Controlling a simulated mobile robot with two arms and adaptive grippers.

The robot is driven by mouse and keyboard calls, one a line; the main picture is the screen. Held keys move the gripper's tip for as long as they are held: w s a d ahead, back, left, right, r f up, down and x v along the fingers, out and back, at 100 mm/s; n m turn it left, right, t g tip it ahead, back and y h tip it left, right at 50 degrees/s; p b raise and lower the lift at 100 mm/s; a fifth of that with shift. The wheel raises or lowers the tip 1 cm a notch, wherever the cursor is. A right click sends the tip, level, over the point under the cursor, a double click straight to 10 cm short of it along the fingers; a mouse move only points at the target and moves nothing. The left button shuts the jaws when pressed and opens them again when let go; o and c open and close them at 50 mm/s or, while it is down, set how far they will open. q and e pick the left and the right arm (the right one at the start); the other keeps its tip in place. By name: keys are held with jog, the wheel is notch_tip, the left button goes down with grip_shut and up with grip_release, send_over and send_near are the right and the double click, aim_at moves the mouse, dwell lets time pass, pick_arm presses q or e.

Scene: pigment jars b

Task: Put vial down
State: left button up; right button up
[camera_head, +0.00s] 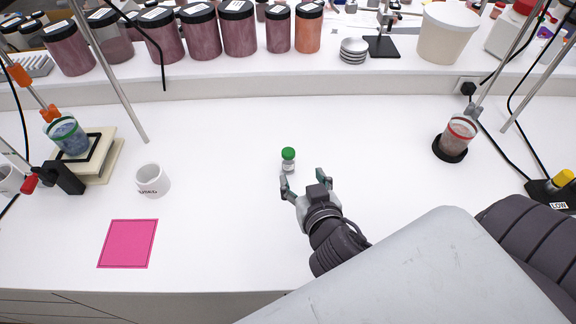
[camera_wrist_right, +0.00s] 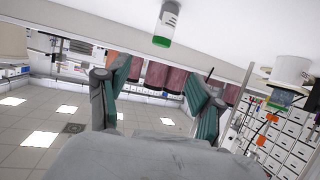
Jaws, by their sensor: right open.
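The vial (camera_head: 288,165), small and clear with a green cap and a pale label, stands upright on the white bench top (camera_head: 225,215). My right gripper (camera_head: 305,178) is open and empty on the near side of the vial, with its left fingertip close to it. In the right wrist view the vial (camera_wrist_right: 168,22) hangs upside down at the top of the picture, outside the spread fingers of my right gripper (camera_wrist_right: 158,80). I cannot tell the exact gap. My left gripper is not in view.
A pink square mat (camera_head: 127,244) and a white mug (camera_head: 152,181) are to the left. A beaker on a plate (camera_head: 68,136) stands at far left, and a red-rimmed beaker (camera_head: 458,135) at right. Pigment jars (camera_head: 238,30) line the raised back shelf. The middle bench is clear.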

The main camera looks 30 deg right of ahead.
aim_at(290, 157)
jog(key=p+x, duration=0.2)
jog(key=x, duration=0.6)
jog(key=p+x, duration=0.1)
jog(key=x, duration=0.1)
jog(key=p+x, duration=0.1)
jog(key=x, duration=0.2)
jog(key=shift+f, duration=0.35)
jog(key=shift+w+f, duration=0.2)
jog(key=shift+w, duration=0.05)
jog(key=shift+s, duration=0.1)
jog(key=shift+c, duration=0.6)
jog(key=c, duration=1.1)
grip_shut()
jog(key=shift+r, duration=0.2)
